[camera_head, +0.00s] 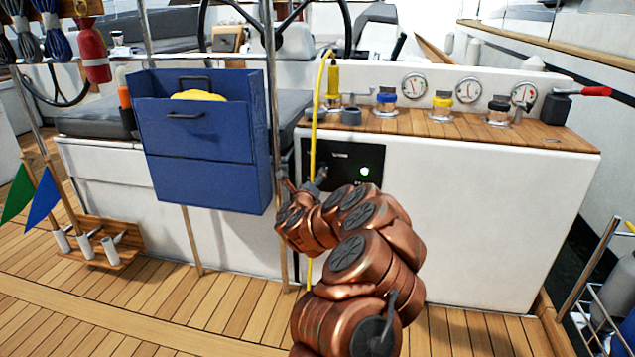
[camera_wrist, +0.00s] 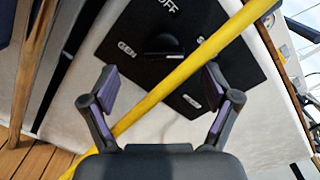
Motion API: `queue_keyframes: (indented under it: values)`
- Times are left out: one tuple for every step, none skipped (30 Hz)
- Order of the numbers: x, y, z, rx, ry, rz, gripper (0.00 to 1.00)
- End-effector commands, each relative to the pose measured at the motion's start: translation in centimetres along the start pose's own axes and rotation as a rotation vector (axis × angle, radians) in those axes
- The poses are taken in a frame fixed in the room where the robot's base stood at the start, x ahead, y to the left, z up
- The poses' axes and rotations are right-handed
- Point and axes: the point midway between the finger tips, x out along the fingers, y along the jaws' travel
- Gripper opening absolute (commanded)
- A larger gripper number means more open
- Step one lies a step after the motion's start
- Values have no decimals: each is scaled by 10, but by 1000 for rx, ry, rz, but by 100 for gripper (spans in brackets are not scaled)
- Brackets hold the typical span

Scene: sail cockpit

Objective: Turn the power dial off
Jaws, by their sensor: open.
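The power dial (camera_wrist: 163,47) is a dark knob on a black panel (camera_wrist: 135,35), labelled OFF at the top and GEN at the left in the wrist view. Other labels are partly covered. Which label the knob points to is hard to tell. In the head view the panel (camera_head: 343,157) is on the white cabinet front, with a lit green lamp (camera_head: 365,171); my gripper hides the dial there. My gripper (camera_wrist: 161,72) is open and empty, facing the panel, its fingers spread below the dial. It also shows in the head view (camera_head: 303,178).
A yellow cable (camera_wrist: 150,100) crosses diagonally in front of the panel, passing between my fingers in the wrist view. A metal post (camera_head: 274,120) and a blue box (camera_head: 205,185) stand left of my gripper. Gauges and coloured-top winches line the wooden counter (camera_head: 410,125).

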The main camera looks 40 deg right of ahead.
Motion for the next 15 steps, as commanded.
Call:
queue_keyframes:
  values:
    - [2,-1,-9,6,9,-17,88]
    - [3,-2,-11,9,13,-24,88]
    - [5,-3,-13,12,16,-30,88]
    - [6,-4,-14,13,17,-32,88]
    - [7,-4,-14,14,17,-33,88]
    - [9,-4,-13,13,17,-33,88]
    - [11,-4,-13,13,16,-32,88]
    - [13,-4,-13,12,16,-32,88]
    - [16,-3,-14,12,16,-30,88]
    - [18,-3,-14,11,17,-29,88]
    - [20,-3,-14,10,16,-29,88]
    - [24,-3,-14,10,16,-30,88]
    - [27,-3,-14,10,16,-31,88]
    - [30,-4,-14,10,16,-32,88]
    - [34,-4,-15,10,17,-31,88]
